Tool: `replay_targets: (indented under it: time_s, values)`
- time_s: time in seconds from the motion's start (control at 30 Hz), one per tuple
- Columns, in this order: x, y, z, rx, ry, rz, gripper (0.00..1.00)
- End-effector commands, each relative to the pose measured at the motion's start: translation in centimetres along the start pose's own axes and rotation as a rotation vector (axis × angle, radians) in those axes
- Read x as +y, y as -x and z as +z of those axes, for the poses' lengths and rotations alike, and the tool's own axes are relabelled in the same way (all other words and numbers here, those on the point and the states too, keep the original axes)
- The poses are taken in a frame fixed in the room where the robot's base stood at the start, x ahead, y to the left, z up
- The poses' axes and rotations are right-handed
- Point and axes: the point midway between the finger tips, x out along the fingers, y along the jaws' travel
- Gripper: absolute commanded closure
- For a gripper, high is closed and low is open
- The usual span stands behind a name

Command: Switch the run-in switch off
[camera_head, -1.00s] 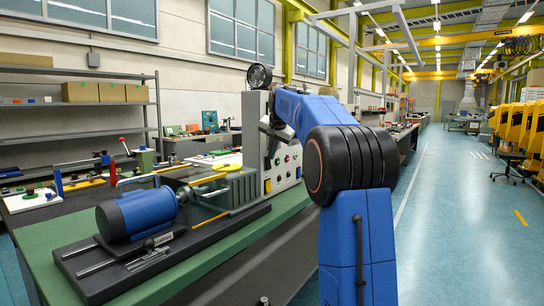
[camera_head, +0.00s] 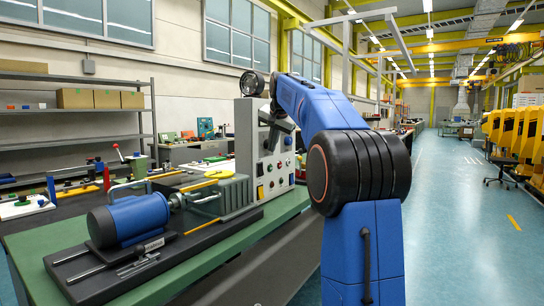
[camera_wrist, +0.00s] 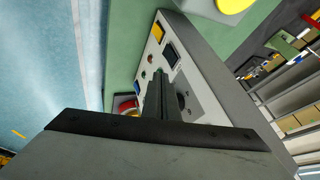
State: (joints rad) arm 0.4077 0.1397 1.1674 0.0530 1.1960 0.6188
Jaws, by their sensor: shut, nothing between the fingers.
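The grey control cabinet (camera_head: 247,140) stands on the green bench with its switch panel facing right. In the wrist view its pale panel (camera_wrist: 195,82) carries a yellow part (camera_wrist: 158,31), a black rocker-like switch (camera_wrist: 171,54), small red and green buttons, and a grey plate with a dark round part (camera_wrist: 183,99). I cannot read labels, so I cannot tell which is the run-in switch. My gripper (camera_wrist: 159,76) is shut and empty, its fingers over the panel and hiding part of it. Contact cannot be told. In the head view my gripper (camera_head: 270,147) is small and dark before the panel.
A blue motor (camera_head: 130,218) on a dark base stands on the bench left of the cabinet. A red button (camera_wrist: 128,104) lies beside the fingers. Open blue floor (camera_head: 455,230) is at the right.

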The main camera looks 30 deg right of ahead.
Motion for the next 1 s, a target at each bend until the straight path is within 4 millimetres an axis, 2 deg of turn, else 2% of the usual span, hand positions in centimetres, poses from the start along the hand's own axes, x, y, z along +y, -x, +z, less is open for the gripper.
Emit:
replay_targets:
  time_s: [0.1, 0.3, 1.0]
  values:
    - [-0.4, 1.6, -0.1, 0.0, 0.0, 0.0, 1.0]
    - [-0.7, 3.1, -0.1, -0.001, -0.001, 0.001, 1.0]
    - [-0.7, 3.2, -0.1, -0.001, -0.001, 0.001, 1.0]
